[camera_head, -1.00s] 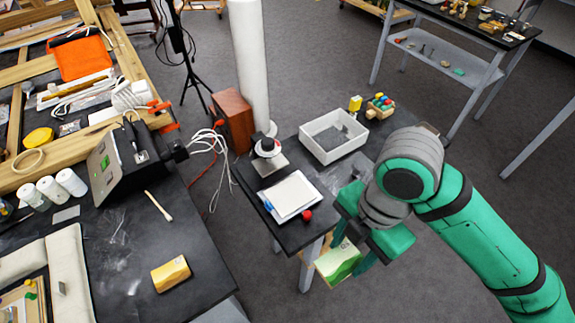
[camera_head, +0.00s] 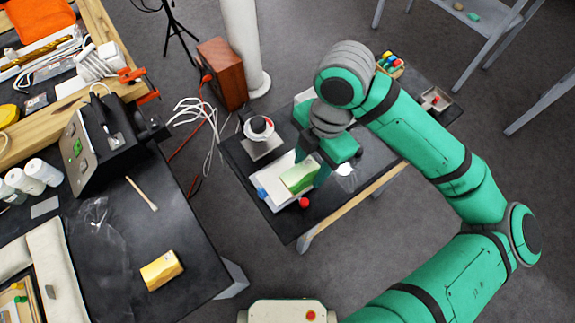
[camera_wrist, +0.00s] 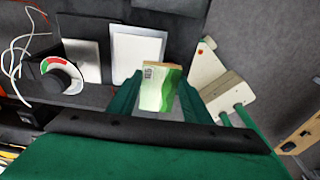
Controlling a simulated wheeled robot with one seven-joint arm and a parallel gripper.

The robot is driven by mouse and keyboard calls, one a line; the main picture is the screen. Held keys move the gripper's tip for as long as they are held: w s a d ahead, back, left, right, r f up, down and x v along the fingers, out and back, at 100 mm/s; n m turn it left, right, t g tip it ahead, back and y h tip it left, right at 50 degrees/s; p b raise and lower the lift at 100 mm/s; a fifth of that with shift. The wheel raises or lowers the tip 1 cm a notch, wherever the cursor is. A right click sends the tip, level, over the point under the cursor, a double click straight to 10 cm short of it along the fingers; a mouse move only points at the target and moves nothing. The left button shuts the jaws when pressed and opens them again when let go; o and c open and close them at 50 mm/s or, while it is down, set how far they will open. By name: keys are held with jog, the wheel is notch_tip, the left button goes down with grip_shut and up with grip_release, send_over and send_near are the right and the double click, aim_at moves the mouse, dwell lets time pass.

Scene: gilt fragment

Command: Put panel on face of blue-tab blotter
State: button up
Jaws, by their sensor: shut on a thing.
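The panel (camera_head: 298,178), cream with a green pattern, is held between the fingers of my gripper (camera_head: 312,172). The panel also shows in the wrist view (camera_wrist: 160,85), between the two green fingers of my gripper (camera_wrist: 160,98). The blue-tab blotter (camera_head: 272,190) is a white sheet lying on the small dark table; its blue tab shows at its left edge in the head view. The panel appears over the blotter's right part in the head view; I cannot tell whether they touch. The blotter's pale face (camera_wrist: 138,48) lies beyond the panel in the wrist view.
A red ball (camera_head: 304,203) lies by the blotter's near edge. A dial scale (camera_head: 259,129) with a metal plate stands behind it. A yellow block (camera_head: 161,270) lies on the left bench.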

jog(key=w+a+f, duration=0.1)
jog(key=f, duration=0.1)
jog(key=w+a+f, duration=0.1)
jog(key=f, duration=0.1)
jog(key=w+a+f, duration=0.1)
jog(key=f, duration=0.1)
jog(key=shift+w+a, duration=0.25)
jog(key=shift+a, duration=0.15)
jog(key=f, duration=0.3)
jog(key=shift+w+a+f, duration=0.25)
jog(key=shift+w+a, duration=0.05)
jog(key=shift+w, duration=0.05)
jog(key=shift+a, duration=0.1)
jog(key=shift+s+d, duration=0.1)
jog(key=shift+d, duration=0.2)
jog(key=shift+s+f, duration=0.1)
jog(key=shift+f, duration=0.15)
jog(key=o, duration=1)
jog(key=shift+o, duration=1.2)
jog(key=shift+a, duration=0.15)
notch_tip(320, 180, up, 12)
jog(key=w+d, duration=0.1)
jog(key=shift+d+r, duration=0.25)
jog(key=shift+d, duration=0.05)
